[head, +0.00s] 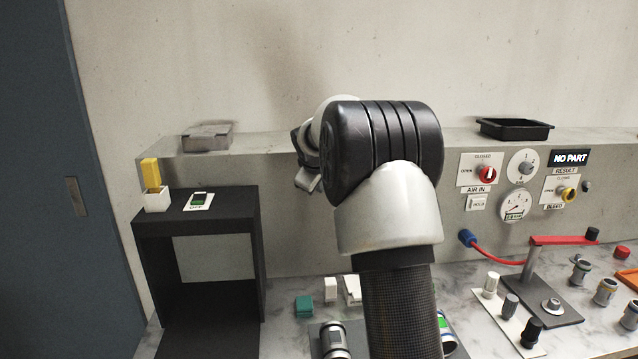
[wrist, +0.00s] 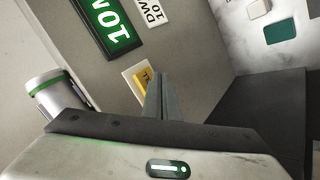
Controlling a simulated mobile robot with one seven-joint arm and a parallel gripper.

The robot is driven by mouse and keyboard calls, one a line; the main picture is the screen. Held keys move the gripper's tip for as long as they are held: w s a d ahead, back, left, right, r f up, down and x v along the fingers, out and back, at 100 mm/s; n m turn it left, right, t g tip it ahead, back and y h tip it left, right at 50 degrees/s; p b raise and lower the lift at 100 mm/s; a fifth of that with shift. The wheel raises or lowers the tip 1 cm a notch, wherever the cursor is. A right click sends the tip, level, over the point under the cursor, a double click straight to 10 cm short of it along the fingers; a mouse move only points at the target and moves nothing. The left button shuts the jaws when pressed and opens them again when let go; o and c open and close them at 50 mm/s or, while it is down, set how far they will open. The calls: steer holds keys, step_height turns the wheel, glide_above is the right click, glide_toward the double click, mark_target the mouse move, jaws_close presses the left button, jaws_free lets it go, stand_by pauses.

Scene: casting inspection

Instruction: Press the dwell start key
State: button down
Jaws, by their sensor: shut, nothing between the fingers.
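In the wrist view a yellow key (wrist: 141,82) sits on a white label plate on a grey panel (wrist: 190,45). The plate's lettering is partly hidden, so I cannot read it fully. A green display (wrist: 108,25) and a white label beginning "DW" with "10" (wrist: 150,12) are beside it. My gripper (wrist: 166,80) is shut and empty, its fingertips close beside the yellow key; I cannot tell whether they touch it. In the head view my arm hides the key, and my fingers cannot be made out.
A metal cylinder with a green band (wrist: 52,92) stands left of my gripper in the wrist view. A teal block (head: 304,305) and white blocks lie on the marble bench. A black stand (head: 195,225) is at left, an air panel with gauges (head: 515,205) at right.

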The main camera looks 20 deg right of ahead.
steer(key=shift+w, duration=0.25)
steer(key=shift+w+d+p, duration=0.15)
steer(key=shift+w+p, duration=0.2)
steer(key=shift+p, duration=0.1)
stand_by(0.5)
steer(key=shift+s, duration=0.1)
steer(key=shift+s+a+b, duration=0.2)
steer(key=shift+s+b, duration=0.4)
steer(key=shift+s, duration=0.05)
steer(key=shift+s, duration=0.1)
steer(key=s+b, duration=0.1)
steer(key=s, duration=0.1)
steer(key=s+a+b, duration=0.1)
steer(key=s+b, duration=0.1)
steer(key=shift+s+a, duration=0.2)
steer(key=shift+s, duration=0.1)
stand_by(0.7)
